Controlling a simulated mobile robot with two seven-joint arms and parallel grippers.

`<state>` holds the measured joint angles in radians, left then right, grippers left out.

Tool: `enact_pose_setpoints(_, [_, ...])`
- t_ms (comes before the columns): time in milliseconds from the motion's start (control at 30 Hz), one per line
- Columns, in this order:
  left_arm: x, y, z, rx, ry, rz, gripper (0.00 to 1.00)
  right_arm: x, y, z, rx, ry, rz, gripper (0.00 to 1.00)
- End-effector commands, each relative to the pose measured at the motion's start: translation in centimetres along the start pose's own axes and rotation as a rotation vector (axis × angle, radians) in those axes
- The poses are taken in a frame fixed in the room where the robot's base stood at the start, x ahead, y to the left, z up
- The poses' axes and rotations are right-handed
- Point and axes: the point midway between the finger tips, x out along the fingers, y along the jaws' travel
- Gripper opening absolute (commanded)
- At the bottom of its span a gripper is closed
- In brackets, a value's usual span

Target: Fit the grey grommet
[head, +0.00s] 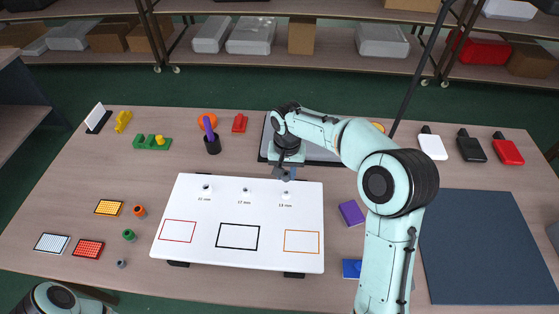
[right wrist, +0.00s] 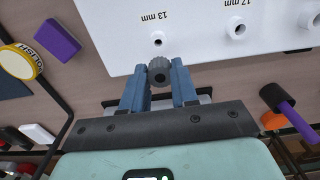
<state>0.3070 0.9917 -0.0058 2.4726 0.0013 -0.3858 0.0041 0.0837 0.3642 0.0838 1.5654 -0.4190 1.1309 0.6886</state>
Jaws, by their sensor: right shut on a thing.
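My right gripper (head: 286,173) is shut on a small grey ribbed ring with a dark bore, the grey grommet (right wrist: 159,71), seen between the fingertips in the right wrist view. The white board (head: 268,210) has holes marked 21 mm, 17 mm and 13 mm. In the right wrist view the 13 mm hole (right wrist: 158,42) lies just beyond the grommet, apart from it in the picture; the height between them is unclear. A similar small grey piece (head: 121,264) lies on the table at the left. My left gripper is out of view.
An orange grommet (head: 139,211) and a green grommet (head: 129,235) stand left of the board. A purple block (head: 351,213) lies to its right. A dark mat (head: 480,245) is bare at the right.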

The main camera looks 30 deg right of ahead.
Motion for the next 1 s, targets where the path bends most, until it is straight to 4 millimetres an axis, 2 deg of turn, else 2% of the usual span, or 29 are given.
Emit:
enact_pose_setpoints(400, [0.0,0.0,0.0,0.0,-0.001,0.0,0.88,0.0,0.0,0.1,0.0,0.001,0.0,0.0])
enact_pose_setpoints(1000, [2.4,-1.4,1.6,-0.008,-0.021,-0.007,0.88,4.7,0.0,0.1,0.0,-0.001,0.001,0.0])
